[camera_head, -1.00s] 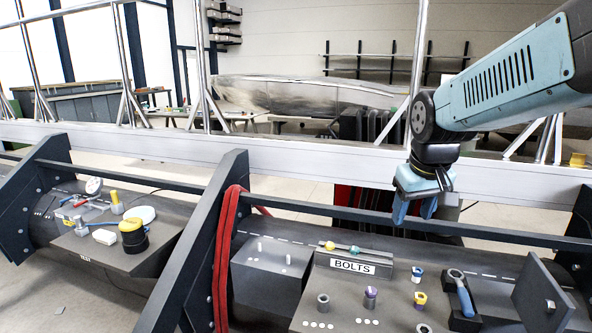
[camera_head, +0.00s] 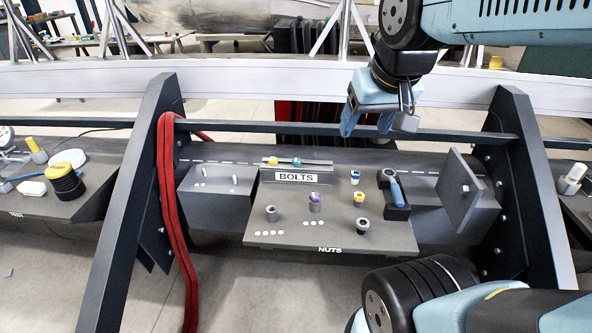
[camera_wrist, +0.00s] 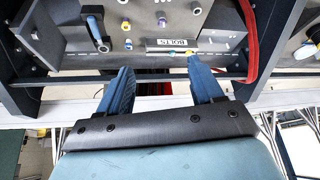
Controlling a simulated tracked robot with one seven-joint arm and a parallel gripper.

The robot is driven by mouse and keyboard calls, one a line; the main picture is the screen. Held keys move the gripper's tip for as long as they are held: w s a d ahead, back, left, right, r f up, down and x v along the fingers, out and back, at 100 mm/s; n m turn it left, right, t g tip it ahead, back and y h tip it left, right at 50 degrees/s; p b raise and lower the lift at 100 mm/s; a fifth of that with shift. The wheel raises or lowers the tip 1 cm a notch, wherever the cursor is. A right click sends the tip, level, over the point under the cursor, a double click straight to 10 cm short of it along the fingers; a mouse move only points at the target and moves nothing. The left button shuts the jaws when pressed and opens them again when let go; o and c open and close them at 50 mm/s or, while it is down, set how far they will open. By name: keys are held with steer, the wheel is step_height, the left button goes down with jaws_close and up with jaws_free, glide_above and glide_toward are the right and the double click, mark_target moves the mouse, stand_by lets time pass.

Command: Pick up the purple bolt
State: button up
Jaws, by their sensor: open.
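A purple-topped grey piece (camera_head: 314,202), which looks like the purple bolt, stands upright on the dark NUTS board (camera_head: 290,240). I cannot tell whether its grey part is a separate nut. It also shows near the top of the wrist view (camera_wrist: 162,22). My gripper (camera_head: 368,122) is open and empty, above and behind the board, apart from the bolt. In the wrist view its two blue fingers (camera_wrist: 160,70) are spread, with the BOLTS rack and board beyond them.
The BOLTS rack (camera_head: 296,176) holds a yellow and a teal piece. A blue-topped piece (camera_head: 355,176), a yellow-topped piece (camera_head: 359,198) and grey nuts (camera_head: 271,214) stand nearby. A blue-handled tool (camera_head: 394,188) lies right. A dark rail (camera_head: 240,128) runs behind; red straps (camera_head: 170,220) hang left.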

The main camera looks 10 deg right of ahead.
steer(key=w+f+m+g, duration=0.2)
steer(key=w+f, duration=0.2)
steer(key=w, duration=0.5)
steer(key=m+g, duration=0.3)
steer(key=m, duration=0.2)
glide_above(315, 194)
step_height(315, 194, down, 22)
steer(key=f, duration=0.8)
steer(key=shift+s+f, duration=0.15)
steer(key=shift+s, duration=0.2)
steer(key=shift+w+f, duration=0.15)
steer(key=shift+f, duration=1.25)
steer(key=shift+w+f, duration=0.1)
steer(key=shift+f, duration=1.3)
jaws_close()
